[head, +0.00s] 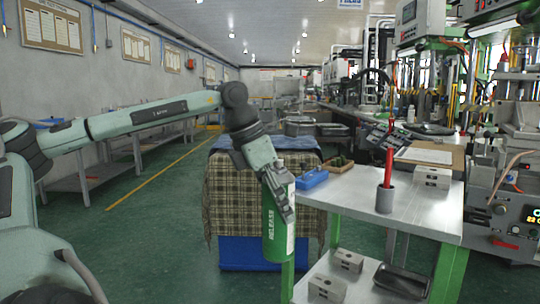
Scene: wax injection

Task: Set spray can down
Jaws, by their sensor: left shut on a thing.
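A green and white spray can (277,236), with "RELEASE" lettering on its side, is held upright by my left gripper (282,203). The gripper is shut on its upper part, from above and the left. The can hangs in front of the left edge of the metal worktable (420,212), overlapping it in the picture; I see no surface under the can. My right gripper is not in view.
On the table stand a grey cup (386,200) with a red stick, a blue tray (311,179), a metal block (432,178) and a clipboard (425,157). A cloth-covered blue bin (240,190) is behind the can. The table's front middle is clear. Machines line the right.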

